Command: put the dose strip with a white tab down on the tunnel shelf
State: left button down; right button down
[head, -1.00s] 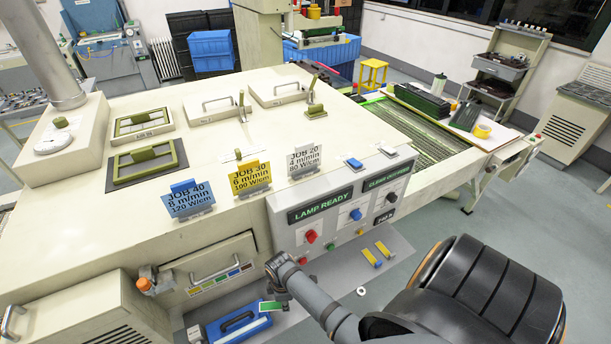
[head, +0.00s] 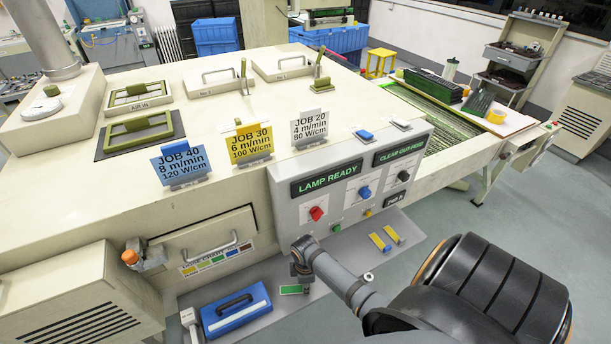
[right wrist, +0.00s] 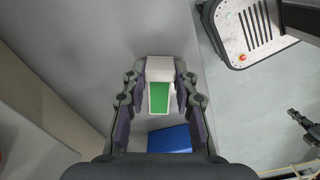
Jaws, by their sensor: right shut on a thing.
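The dose strip, a green strip (right wrist: 159,97) with a white tab (right wrist: 160,68), is between the fingers of my right gripper (right wrist: 160,88) in the right wrist view. In the head view its green part (head: 293,289) shows below my right gripper (head: 299,270), right of the blue case. The gripper is shut on the strip. The grey tunnel shelf (head: 340,258) runs below the control panel, and also shows in the right wrist view (right wrist: 100,35). The strip is over the shelf near its front edge; I cannot tell whether it touches.
A blue case (head: 237,312) lies on the shelf's left part, and also shows in the right wrist view (right wrist: 170,139). Two yellow strips (head: 380,242) lie at its right part. The control panel (head: 350,188) stands behind. Bare shelf lies between.

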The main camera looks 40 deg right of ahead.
jog(key=c, duration=1)
grip_release()
jog(key=shift+f, duration=0.1)
jog(key=shift+c, duration=0.2)
jog(key=shift+r, duration=0.35)
notch_tip(320, 180, up, 12)
jog(key=shift+f, duration=0.2)
